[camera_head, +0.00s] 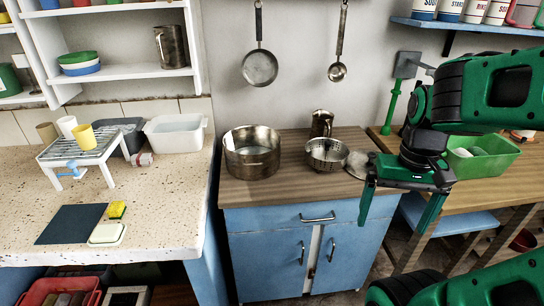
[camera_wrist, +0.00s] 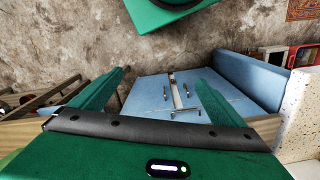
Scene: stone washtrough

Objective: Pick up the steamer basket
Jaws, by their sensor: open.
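The steamer basket (camera_head: 326,155), a small metal pot with holes in its side, stands upright on the wooden top of the blue cabinet. It does not show in the wrist view. My gripper (camera_head: 397,212) is to the right of the basket and in front of the counter, fingers pointing down, spread and empty. In the wrist view my gripper (camera_wrist: 160,88) shows its two green fingers apart, with the blue cabinet front (camera_wrist: 152,88) between and beyond them.
A large metal pot (camera_head: 252,160) stands left of the basket. A metal jug (camera_head: 321,123) stands close behind it. A round metal disc (camera_head: 357,163) lies at its right. A green bin (camera_head: 484,158) sits on the right-hand table. A pan (camera_head: 260,68) and ladle (camera_head: 338,70) hang above.

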